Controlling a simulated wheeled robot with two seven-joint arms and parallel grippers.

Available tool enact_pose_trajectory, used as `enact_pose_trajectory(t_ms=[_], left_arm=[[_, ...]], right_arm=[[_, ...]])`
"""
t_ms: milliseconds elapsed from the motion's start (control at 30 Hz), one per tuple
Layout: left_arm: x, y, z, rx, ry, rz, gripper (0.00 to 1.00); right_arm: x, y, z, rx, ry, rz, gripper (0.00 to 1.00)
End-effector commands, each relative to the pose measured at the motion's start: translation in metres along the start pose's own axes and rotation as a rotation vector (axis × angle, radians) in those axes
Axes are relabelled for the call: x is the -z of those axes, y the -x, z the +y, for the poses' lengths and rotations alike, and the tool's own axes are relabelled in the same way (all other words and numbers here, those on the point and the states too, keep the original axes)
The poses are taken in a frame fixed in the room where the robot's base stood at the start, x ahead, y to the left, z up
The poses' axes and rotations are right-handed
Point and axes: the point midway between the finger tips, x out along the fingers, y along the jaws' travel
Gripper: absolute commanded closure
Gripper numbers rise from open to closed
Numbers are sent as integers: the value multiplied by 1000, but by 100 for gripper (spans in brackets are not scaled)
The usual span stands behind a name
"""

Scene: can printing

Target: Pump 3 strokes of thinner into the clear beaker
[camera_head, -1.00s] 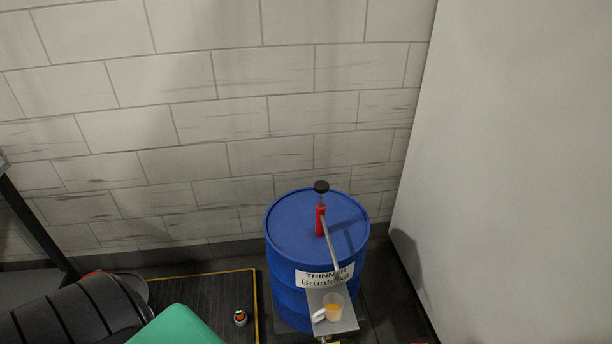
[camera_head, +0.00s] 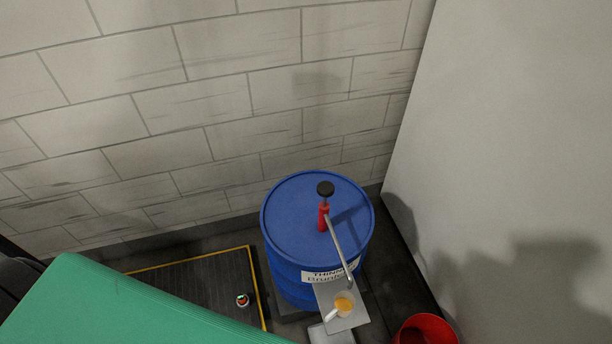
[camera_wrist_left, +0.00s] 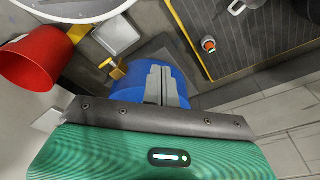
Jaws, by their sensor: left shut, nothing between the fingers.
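A blue drum (camera_head: 300,225) labelled THINNER stands near the wall in the head view. On its lid is a red hand pump (camera_head: 323,218) with a black knob (camera_head: 325,189) on top. Its grey spout (camera_head: 341,252) slopes down toward a clear beaker (camera_head: 343,304) with a pale handle and orange contents. The beaker sits on a small grey shelf (camera_head: 351,322) at the drum's front. My left gripper (camera_wrist_left: 163,75) is shut and empty in the left wrist view, in front of the blue drum (camera_wrist_left: 128,80); whether they touch is unclear. My right gripper is not in view.
A red bucket (camera_head: 426,331) stands right of the shelf. A small round item (camera_head: 242,300) lies on the dark mat (camera_head: 198,283) with yellow edging, left of the drum. A pale panel (camera_head: 510,160) bounds the right side; a block wall is behind.

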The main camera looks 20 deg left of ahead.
Motion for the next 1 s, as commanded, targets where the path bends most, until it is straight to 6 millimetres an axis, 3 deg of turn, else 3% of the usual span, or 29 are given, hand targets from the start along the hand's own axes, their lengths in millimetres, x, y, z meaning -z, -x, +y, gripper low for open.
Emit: enact_pose_trajectory(t_ms=[33,467,700,833,1000], left_arm=[[15,30,-1,1,2,12,100],[106,223,-6,-9,53,80,100],[158,332,0,-69,168,146,100],[200,377,11,-159,311,189,100],[252,394,28,-298,529,201,100]], right_arm=[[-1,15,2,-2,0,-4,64],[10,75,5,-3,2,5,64],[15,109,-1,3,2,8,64],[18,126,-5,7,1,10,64],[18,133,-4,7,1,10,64]])
